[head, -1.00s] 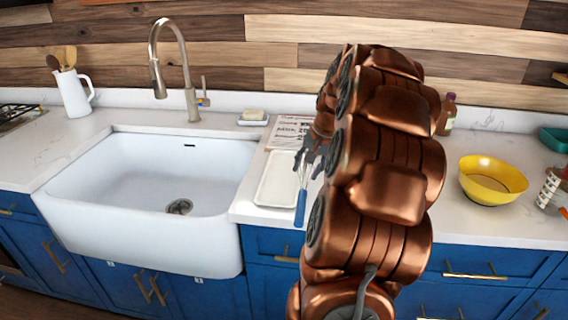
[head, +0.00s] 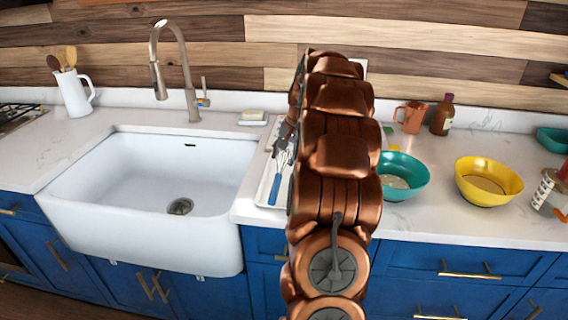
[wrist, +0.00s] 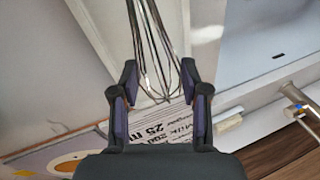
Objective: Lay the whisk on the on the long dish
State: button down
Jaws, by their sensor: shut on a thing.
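The whisk has a blue handle (head: 274,189) and wire loops (wrist: 150,40). My gripper (wrist: 159,78) is shut on its wire end, and the handle points toward the counter's front. In the head view the gripper (head: 284,138) is partly hidden by my arm. The long dish (head: 263,187) is a shallow white tray on the counter right of the sink. The whisk appears over the dish, its handle within the dish's outline; I cannot tell if it touches. My arm covers the dish's right side.
A printed card (wrist: 160,130) lies behind the dish. The white sink (head: 150,190) is to the left, with its tap (head: 190,90). A teal bowl (head: 402,178), yellow bowl (head: 488,182), copper mug (head: 411,117) and brown bottle (head: 442,115) stand to the right.

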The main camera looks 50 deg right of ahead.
aim_at(284, 164)
jog(key=shift+w+f+p, duration=0.15)
jog(key=shift+f+p, duration=0.45)
jog(key=shift+f, duration=1.15)
jog(key=shift+f, duration=0.1)
jog(key=c, duration=0.6)
grip_release()
jog(key=b+v, duration=0.2)
jog(key=v, duration=1)
jog(key=shift+b, duration=0.35)
